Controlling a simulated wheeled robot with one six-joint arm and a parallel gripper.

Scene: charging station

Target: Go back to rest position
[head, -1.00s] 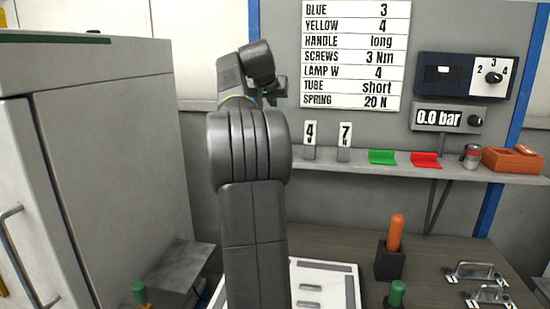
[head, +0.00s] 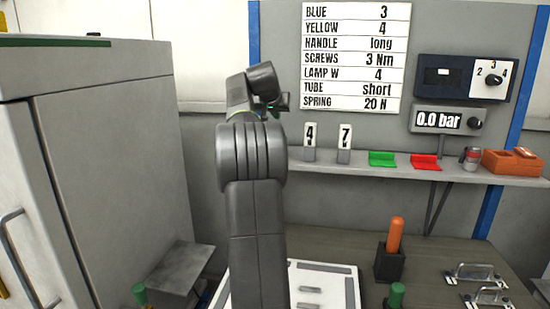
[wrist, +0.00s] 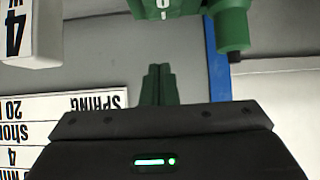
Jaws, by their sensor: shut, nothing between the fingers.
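My gripper (wrist: 158,85) has two green fingers pressed together, with nothing between them. It points toward the wall behind the shelf in the wrist view, which is upside down. In the head view, my dark grey arm stands upright in the middle, left of the printed list, and mostly hides the gripper. The fingertips appear free of contact in the wrist view.
A shelf (head: 400,172) carries number tags, a green holder (head: 382,158), a red holder (head: 425,161) and an orange box (head: 512,162). The list (head: 356,55) hangs above. A grey cabinet (head: 110,150) stands left. An orange-handled tool (head: 395,235) stands on the workbench.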

